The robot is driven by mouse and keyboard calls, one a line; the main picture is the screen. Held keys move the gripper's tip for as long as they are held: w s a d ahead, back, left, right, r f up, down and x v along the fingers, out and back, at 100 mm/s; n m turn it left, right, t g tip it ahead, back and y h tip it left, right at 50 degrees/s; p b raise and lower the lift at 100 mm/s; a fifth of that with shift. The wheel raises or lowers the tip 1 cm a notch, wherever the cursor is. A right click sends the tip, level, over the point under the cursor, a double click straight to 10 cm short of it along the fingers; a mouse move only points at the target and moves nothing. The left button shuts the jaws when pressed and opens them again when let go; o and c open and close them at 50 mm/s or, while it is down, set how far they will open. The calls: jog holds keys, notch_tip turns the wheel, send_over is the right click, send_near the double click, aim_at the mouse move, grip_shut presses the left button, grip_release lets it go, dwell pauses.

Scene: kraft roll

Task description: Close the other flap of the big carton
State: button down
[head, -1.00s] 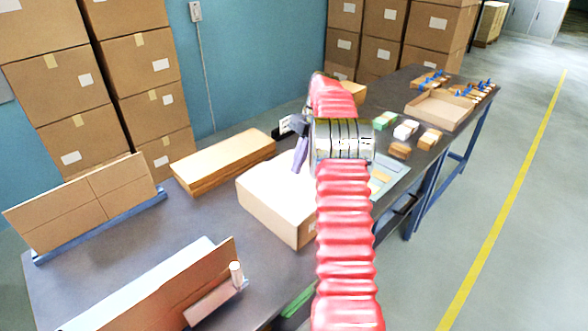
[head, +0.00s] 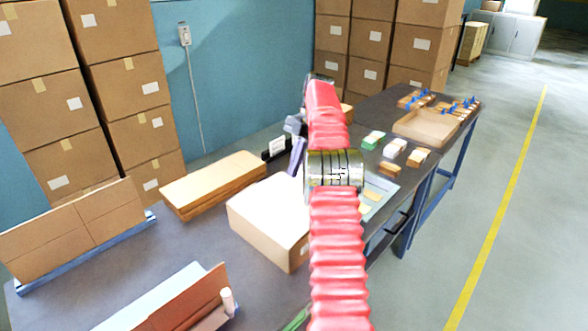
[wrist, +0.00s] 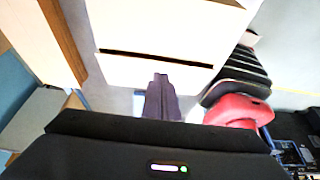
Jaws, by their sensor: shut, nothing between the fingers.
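The big carton (head: 265,215) stands on the dark bench in the middle of the head view, left of my arm. Its pale top looks nearly flat there, partly hidden by my arm. In the wrist view, pale carton panels (wrist: 165,25) lie in front of my fingers, with a long narrow dark gap between a wide panel and a narrower one. My gripper (head: 297,155) is at the carton's far side in the head view. Its grey-purple fingers (wrist: 162,90) are together and empty, close to the narrower panel; I cannot tell whether they touch it.
A flat cardboard stack (head: 215,183) lies left of the carton. A cardboard sheet (head: 75,230) stands in a blue rack at left. A brown panel and white post (head: 228,300) are at the front. Small packs (head: 395,148) and an open tray (head: 432,128) lie at the far right.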

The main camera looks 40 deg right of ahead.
jog(key=s+a+r+m+t+h, duration=0.1)
jog(key=s+a+r+m+h, duration=0.15)
jog(key=a+r+m, duration=0.65)
jog(key=s+a+r+t+h, duration=0.1)
jog(key=s+a+r, duration=0.3)
jog(key=a, duration=1.1)
jog(key=s+a+m+t+h, duration=0.15)
jog(key=s+a+m, duration=0.35)
jog(key=s+a, duration=0.55)
jog(key=s+a+f+m+t, duration=0.2)
jog(key=s+a+f+m, duration=0.3)
jog(key=s+f, duration=0.2)
jog(key=s, duration=0.2)
jog(key=shift+s+a+t, duration=0.3)
jog(key=shift+s+t, duration=0.05)
jog(key=shift+s, duration=0.05)
